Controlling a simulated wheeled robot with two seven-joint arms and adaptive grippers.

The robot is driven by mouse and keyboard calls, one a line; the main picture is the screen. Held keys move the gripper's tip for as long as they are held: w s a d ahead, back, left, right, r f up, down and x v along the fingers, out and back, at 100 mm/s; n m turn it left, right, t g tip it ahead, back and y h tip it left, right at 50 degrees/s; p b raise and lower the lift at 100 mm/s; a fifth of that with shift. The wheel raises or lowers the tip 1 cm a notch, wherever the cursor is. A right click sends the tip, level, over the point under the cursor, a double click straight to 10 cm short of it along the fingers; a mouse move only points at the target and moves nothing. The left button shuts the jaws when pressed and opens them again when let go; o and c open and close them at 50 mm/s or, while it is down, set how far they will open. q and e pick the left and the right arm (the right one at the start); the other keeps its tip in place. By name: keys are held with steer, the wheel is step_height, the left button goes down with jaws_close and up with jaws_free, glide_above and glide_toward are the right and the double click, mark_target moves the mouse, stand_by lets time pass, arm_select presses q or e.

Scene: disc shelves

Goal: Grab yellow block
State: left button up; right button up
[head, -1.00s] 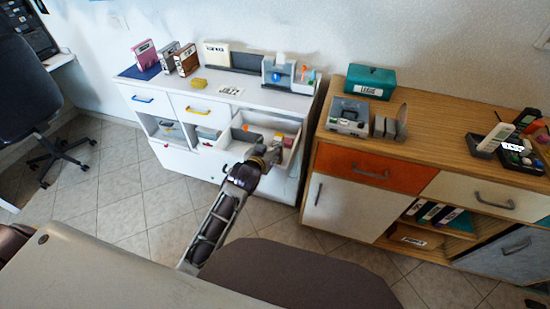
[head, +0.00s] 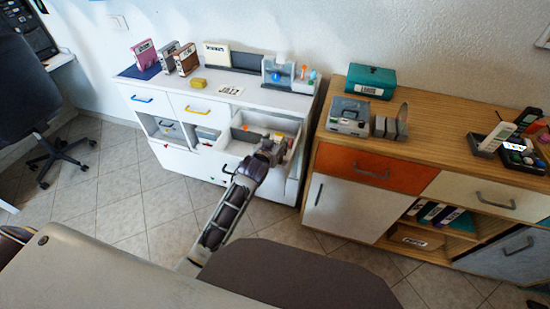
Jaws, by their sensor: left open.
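The yellow block (head: 198,83) lies on the top of the white cabinet (head: 236,94), near its front edge and left of a small white card with dark print. My left gripper (head: 272,146) is at the open drawer (head: 296,146) on the cabinet's right side, to the right of the block and lower than it, clear of it. It is open, and I see nothing held in it. The gripper and arm hide part of the drawer's front. Several small things lie inside the drawer, partly hidden. My right gripper is not in view.
Books (head: 187,59) stand behind the block, and a grey-white device (head: 278,72) stands at the cabinet's right end. A wooden cabinet (head: 434,126) with a teal box (head: 370,81) is to the right. An office chair (head: 28,100) is at far left. The tiled floor between is free.

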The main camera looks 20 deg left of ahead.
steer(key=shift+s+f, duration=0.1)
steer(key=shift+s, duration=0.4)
arm_select(q)
steer(key=shift+c, duration=0.3)
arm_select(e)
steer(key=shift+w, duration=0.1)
arm_select(q)
steer(key=c, duration=1.1)
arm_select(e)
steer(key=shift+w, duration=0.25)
arm_select(q)
steer(key=shift+c, duration=0.2)
